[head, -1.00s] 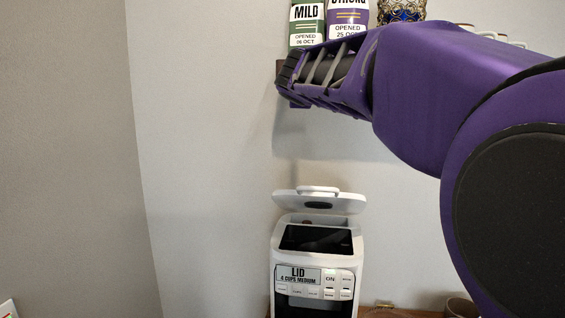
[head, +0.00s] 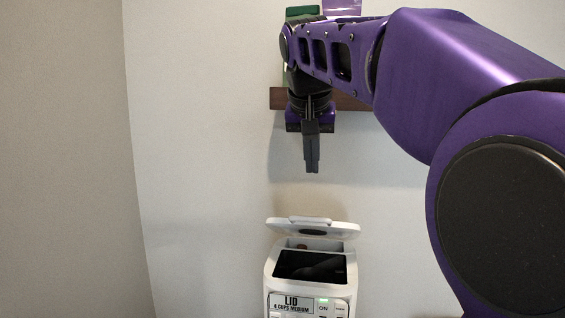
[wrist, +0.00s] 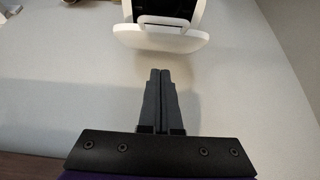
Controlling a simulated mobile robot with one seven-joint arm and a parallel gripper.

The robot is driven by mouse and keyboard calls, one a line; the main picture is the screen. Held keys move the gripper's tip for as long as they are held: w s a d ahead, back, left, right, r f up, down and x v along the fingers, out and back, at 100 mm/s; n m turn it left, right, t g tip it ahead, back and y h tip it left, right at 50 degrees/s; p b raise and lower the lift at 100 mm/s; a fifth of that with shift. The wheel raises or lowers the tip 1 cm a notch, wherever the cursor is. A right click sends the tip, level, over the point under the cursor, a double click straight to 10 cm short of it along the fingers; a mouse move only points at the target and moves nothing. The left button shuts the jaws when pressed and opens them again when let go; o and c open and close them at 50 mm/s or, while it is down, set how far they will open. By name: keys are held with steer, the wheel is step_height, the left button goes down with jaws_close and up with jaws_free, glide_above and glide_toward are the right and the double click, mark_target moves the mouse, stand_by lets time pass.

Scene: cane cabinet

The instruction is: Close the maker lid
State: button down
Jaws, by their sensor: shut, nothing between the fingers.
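The white coffee maker (head: 272,272) stands low in the head view, its lower part cut off by the frame. Its lid (head: 325,230) is raised at the back, with a handle on its edge, and the dark top opening shows. My gripper (head: 312,170) points down above the lid, apart from it, with its fingers together and empty. In the wrist view my gripper (wrist: 160,72) is shut, and the lid (wrist: 160,40) is ahead of the fingertips with a gap between.
A dark wooden shelf (head: 345,100) on the wall is behind my arm. A green container (head: 302,11) and a purple container (head: 342,7) stand on it, partly hidden or cut off. The wall left of the maker is clear.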

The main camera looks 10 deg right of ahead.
steer(key=shift+w+d+f+b, duration=0.1)
steer(key=shift+f+b, duration=0.05)
steer(key=shift+f, duration=1.3)
steer(key=shift+w+a+f+b, duration=0.1)
steer(key=shift+w+f+b, duration=0.1)
steer(key=shift+f, duration=1.25)
steer(key=shift+w+d+f+b, duration=0.1)
steer(key=shift+f+b, duration=0.05)
steer(key=shift+f, duration=1.3)
steer(key=shift+f, duration=0.15)
